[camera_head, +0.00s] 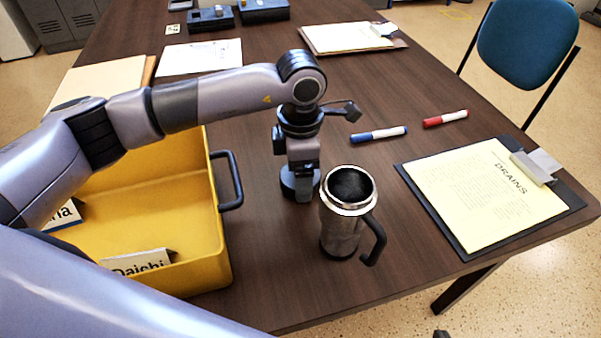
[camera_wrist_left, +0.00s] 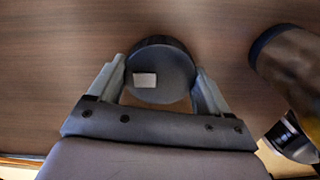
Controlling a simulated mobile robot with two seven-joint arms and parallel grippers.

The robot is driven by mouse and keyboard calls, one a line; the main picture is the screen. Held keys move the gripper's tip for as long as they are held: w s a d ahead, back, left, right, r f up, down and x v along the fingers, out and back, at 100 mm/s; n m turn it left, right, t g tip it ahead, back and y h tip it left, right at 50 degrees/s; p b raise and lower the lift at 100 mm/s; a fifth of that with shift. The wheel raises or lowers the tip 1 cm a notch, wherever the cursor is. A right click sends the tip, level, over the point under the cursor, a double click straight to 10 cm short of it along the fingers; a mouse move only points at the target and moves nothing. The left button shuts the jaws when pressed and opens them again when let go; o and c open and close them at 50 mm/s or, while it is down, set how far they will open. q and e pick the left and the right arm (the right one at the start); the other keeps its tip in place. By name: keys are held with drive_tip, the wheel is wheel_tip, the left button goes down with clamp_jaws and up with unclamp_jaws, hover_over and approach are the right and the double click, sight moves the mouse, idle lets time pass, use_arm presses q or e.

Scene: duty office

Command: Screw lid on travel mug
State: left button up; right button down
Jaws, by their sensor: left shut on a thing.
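The steel travel mug (camera_head: 343,226) stands upright and open-topped on the dark table, its black handle toward the lower right. The round black lid (camera_head: 288,187) is just behind and left of the mug. My left gripper (camera_head: 301,170) points down and is shut on the lid, at or close above the table; I cannot tell if it touches the wood. In the left wrist view the lid (camera_wrist_left: 172,62), with a small pale patch, sits between both fingers. A rounded shape at the right edge there looks like the mug (camera_wrist_left: 295,65). My right gripper is not in view.
A yellow crate (camera_head: 222,262) with name signs stands left of the mug. A clipboard (camera_head: 487,195) lies to the right. A blue marker (camera_head: 379,134) and a red marker (camera_head: 445,119) lie behind. The table's front edge is close below the mug.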

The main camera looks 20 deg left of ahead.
use_arm(q)
wheel_tip(320, 180, up, 19)
drive_tip(key=p, duration=0.1)
drive_tip(key=shift+r, duration=0.2)
